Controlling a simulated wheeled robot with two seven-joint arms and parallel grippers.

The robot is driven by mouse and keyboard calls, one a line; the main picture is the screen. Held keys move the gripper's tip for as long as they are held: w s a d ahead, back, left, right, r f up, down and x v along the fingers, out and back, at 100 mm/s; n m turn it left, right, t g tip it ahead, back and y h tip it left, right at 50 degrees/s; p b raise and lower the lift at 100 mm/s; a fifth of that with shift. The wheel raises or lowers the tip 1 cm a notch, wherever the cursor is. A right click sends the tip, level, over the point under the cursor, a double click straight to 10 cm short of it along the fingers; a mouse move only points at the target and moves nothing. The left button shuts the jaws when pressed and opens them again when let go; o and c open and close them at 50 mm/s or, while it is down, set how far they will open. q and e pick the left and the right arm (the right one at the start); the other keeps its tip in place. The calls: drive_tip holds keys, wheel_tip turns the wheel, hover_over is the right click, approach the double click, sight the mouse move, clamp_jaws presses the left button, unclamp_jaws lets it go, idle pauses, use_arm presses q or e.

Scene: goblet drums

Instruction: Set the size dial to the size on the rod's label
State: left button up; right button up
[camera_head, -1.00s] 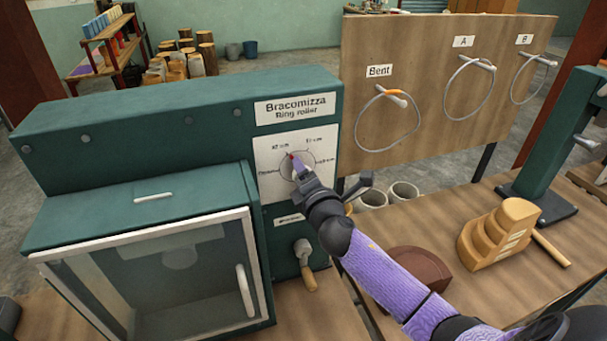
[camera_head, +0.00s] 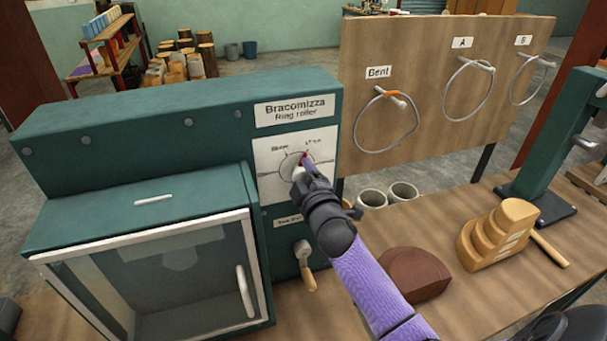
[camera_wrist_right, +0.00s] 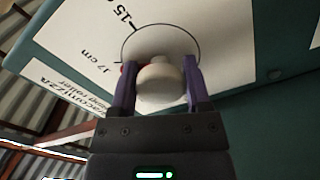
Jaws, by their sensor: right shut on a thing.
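The size dial's pale knob (camera_head: 297,174) is on the white panel (camera_head: 266,150) of the green ring roller (camera_head: 120,120). My right gripper (camera_head: 303,167) is shut on the knob. In the right wrist view, its two purple fingers (camera_wrist_right: 160,72) stand on either side of the round white knob (camera_wrist_right: 158,88). A "15" label lies further round. I see no readable rod label. My left gripper is out of view.
A crank with a wooden handle (camera_head: 307,275) hangs below the dial. A glass-fronted door (camera_head: 160,285) is at left. A board (camera_head: 430,60) with several wire rings is behind. A brown block (camera_head: 413,273) and stepped wooden block (camera_head: 497,235) are on the bench at right.

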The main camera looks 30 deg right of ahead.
drive_tip(key=shift+m, duration=0.7)
drive_tip(key=o, duration=1.3)
drive_tip(key=shift+c, duration=0.2)
drive_tip(key=v, duration=1)
drive_tip(key=shift+d, duration=0.1)
